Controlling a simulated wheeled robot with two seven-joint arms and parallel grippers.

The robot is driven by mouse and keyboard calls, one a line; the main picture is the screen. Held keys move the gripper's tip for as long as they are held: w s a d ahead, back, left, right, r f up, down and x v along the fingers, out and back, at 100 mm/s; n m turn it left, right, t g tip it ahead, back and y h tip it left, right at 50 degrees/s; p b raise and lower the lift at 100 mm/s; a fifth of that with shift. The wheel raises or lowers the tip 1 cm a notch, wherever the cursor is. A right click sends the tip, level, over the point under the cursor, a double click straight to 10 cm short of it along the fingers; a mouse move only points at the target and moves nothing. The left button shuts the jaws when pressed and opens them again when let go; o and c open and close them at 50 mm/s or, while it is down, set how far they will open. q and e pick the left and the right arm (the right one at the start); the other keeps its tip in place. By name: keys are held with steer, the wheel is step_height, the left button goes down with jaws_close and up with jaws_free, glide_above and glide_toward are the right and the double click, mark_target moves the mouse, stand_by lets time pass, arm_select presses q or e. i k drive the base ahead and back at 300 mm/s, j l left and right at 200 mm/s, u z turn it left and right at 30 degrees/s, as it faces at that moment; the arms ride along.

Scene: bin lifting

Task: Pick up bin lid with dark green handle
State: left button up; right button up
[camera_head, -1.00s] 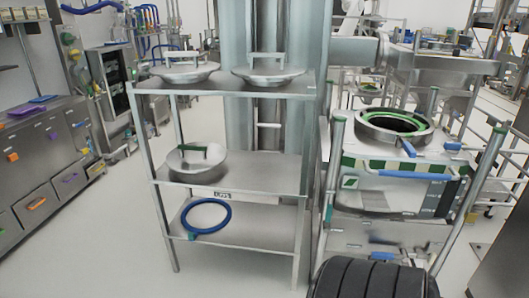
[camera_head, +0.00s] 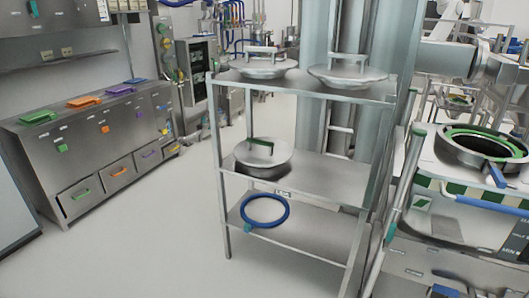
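The bin lid with the dark green handle (camera_head: 264,158) is a round steel lid on the middle shelf of a steel rack (camera_head: 331,180). It lies toward the left end of that shelf, with its handle upward. Two other steel lids with plain metal handles, a left one (camera_head: 263,68) and a right one (camera_head: 347,78), rest on the top shelf. A blue ring (camera_head: 265,211) lies on the bottom shelf. Neither of my grippers is in view.
A steel cabinet (camera_head: 90,145) with coloured handles stands at the left. A machine with a round, green-ringed opening (camera_head: 484,145) stands right of the rack. White floor (camera_head: 150,245) is clear in front and to the left of the rack.

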mark_target(260, 151)
steer(key=i+z, duration=0.2)
steer(key=i, duration=0.4)
steer(key=i+j+z, duration=0.25)
steer(key=i, duration=0.35)
steer(key=l, duration=0.1)
